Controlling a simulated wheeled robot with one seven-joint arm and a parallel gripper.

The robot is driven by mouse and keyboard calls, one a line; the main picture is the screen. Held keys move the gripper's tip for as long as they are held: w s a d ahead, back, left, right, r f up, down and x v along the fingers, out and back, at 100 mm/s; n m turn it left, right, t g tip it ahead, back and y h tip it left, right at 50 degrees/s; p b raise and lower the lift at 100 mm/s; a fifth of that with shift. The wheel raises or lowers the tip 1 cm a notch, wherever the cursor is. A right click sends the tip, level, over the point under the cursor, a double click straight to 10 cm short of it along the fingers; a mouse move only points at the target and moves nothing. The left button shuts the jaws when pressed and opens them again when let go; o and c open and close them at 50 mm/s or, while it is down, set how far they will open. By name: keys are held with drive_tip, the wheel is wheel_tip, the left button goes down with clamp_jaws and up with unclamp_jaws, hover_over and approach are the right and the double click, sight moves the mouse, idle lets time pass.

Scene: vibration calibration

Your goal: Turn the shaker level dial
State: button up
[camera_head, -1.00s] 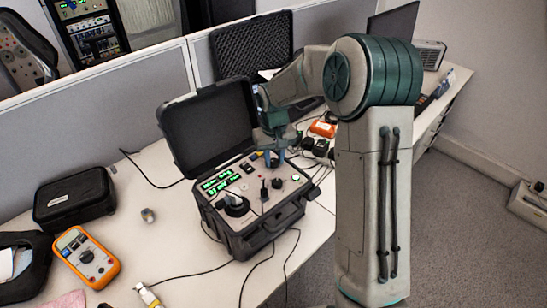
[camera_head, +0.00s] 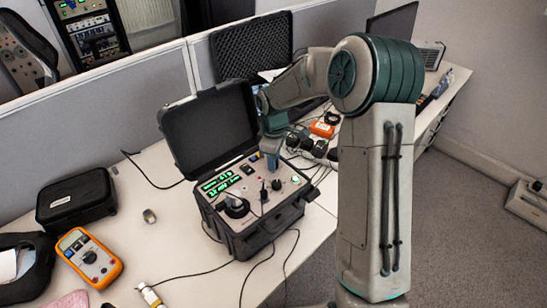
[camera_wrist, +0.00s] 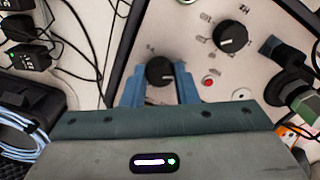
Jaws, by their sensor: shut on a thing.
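The calibration case (camera_head: 245,225) stands open on the desk, with a grey panel carrying dials and a lit green display (camera_head: 222,184). In the wrist view, a black dial (camera_wrist: 160,71) with a white pointer mark sits between the two blue fingers of my gripper (camera_wrist: 160,84). The fingers are closed on its sides. In the head view my gripper (camera_head: 271,160) reaches down to the rear of the panel and hides that dial. A second black dial (camera_wrist: 230,37) is apart from the fingers.
The raised black lid (camera_head: 210,130) stands behind the panel. Black adapters (camera_head: 306,144) lie beside the case. An orange multimeter (camera_head: 89,257) and a black pouch (camera_head: 76,196) are at left.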

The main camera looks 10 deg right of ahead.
drive_tip(key=shift+a+r+n+p, duration=0.1)
drive_tip(key=shift+n+p, duration=0.3)
drive_tip(key=shift+n, duration=1.2)
drive_tip(key=o, duration=1)
drive_tip(key=shift+r, duration=0.35)
wheel_tip(320, 180, up, 13)
drive_tip(key=shift+r+b, duration=0.1)
drive_tip(key=shift+b, duration=0.4)
